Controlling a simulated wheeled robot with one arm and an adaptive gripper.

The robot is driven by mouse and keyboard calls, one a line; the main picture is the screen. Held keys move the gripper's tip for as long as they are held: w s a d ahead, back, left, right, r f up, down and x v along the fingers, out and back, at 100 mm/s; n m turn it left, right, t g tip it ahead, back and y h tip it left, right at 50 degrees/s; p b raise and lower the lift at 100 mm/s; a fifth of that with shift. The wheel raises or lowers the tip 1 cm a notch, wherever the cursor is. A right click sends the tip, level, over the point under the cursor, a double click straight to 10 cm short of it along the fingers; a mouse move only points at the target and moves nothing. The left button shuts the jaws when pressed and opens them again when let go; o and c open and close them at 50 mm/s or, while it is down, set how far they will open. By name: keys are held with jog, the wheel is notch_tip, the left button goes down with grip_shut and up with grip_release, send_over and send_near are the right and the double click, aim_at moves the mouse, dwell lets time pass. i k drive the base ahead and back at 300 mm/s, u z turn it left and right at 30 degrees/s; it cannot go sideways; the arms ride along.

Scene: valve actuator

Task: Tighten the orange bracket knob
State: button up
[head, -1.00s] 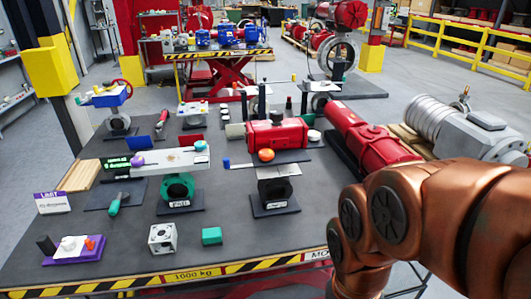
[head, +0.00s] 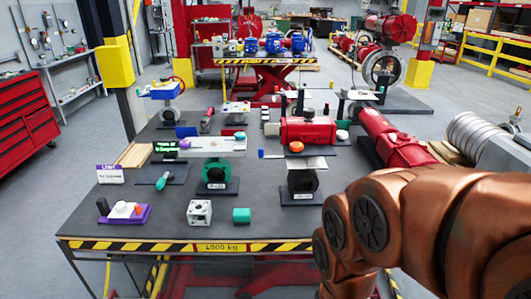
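The orange knob (head: 296,146) is a small round cap on a flat grey bracket plate (head: 314,163) in the middle of the workbench. The plate sits on a black ring-shaped stand (head: 302,181), in front of a red actuator body (head: 308,131). A small blue piece is at the left end of a thin dark bar by the knob. My copper-coloured arm fills the lower right, clear of the knob in the picture. My gripper is outside the view.
The workbench (head: 270,228) has a striped front edge. A white cube (head: 200,212), a green block (head: 241,215) and a purple tray (head: 145,215) lie near that edge. Open grey floor lies left of the bench.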

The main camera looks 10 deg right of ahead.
aim_at(296, 147)
jog(key=z, duration=0.35)
jog(key=k, duration=0.15)
jog(key=u, duration=1.45)
jog(key=i, duration=0.75)
jog(key=z, duration=0.3)
